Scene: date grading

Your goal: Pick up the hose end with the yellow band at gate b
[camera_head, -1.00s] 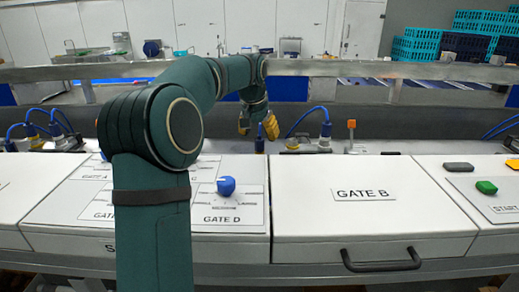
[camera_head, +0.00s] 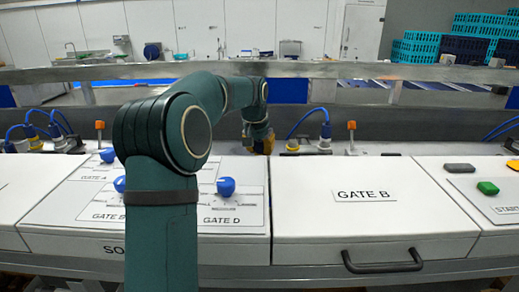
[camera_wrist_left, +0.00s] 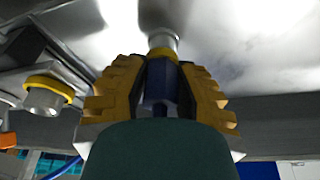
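My left gripper (camera_head: 262,145) is low in the trough behind the white panels, left of the GATE B panel (camera_head: 364,195). In the left wrist view its two yellow fingers (camera_wrist_left: 160,80) are closed in on both sides of a blue hose end (camera_wrist_left: 160,88). A yellow band (camera_wrist_left: 162,53) shows on it just past the fingertips, beside a grey metal fitting (camera_wrist_left: 163,40). The hose end looks upright and in line with that fitting; whether they are joined I cannot tell. In the head view the gripper hides it. My right gripper is in neither view.
A metal fitting with a yellow collar (camera_wrist_left: 48,88) stands beside the gripper. Right of it in the head view are a blue connector (camera_head: 326,132) with a hose and an orange-topped post (camera_head: 351,126). A metal rail (camera_head: 330,69) runs behind; blue knobs (camera_head: 226,186) stand on the left panel.

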